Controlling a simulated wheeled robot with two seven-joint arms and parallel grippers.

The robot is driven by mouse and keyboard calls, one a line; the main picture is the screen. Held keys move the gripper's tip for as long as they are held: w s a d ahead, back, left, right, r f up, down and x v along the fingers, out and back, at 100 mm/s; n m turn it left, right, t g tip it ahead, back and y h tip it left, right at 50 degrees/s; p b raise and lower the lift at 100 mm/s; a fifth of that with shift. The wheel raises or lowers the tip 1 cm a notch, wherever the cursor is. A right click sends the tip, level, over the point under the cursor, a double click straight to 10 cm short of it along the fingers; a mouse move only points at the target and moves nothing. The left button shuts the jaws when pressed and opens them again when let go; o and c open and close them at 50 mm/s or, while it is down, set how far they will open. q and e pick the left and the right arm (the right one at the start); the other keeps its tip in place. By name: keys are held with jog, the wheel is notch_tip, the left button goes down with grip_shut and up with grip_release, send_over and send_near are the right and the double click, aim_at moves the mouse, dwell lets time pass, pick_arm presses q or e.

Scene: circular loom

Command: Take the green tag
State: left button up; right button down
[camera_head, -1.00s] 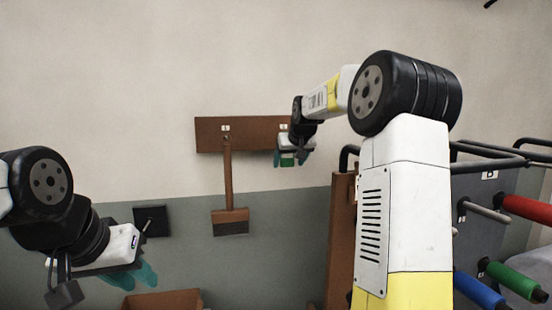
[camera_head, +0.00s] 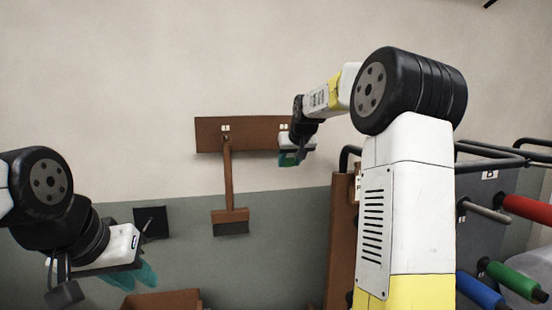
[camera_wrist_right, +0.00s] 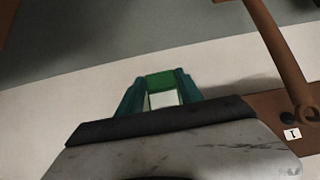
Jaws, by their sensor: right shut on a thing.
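The green tag (camera_wrist_right: 160,80) shows in the right wrist view, with a green top part and a pale part below it. It sits between the two teal fingers of my right gripper (camera_wrist_right: 161,92), which is shut on it. In the head view my right gripper (camera_head: 288,160) is in front of the wall by the right end of the brown board, and I cannot make out the tag there. My left gripper (camera_head: 137,277) is at the lower left, away from the board. Its teal fingers show, but not clearly enough to tell whether they are open.
A brown wall board (camera_head: 212,135) has a brush (camera_head: 229,185) hanging from it. A black square plate (camera_head: 152,222) is on the wall. A brown box (camera_head: 162,300) is below. At right, a rack carries red (camera_head: 527,208), green (camera_head: 513,280) and blue (camera_head: 479,290) spools.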

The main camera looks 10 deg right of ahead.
jog(key=shift+s+r, duration=0.15)
jog(key=shift+s, duration=0.15)
jog(key=s, duration=0.5)
jog(key=shift+s+d+r, duration=0.1)
jog(key=shift+s+r, duration=0.15)
jog(key=shift+s, duration=0.05)
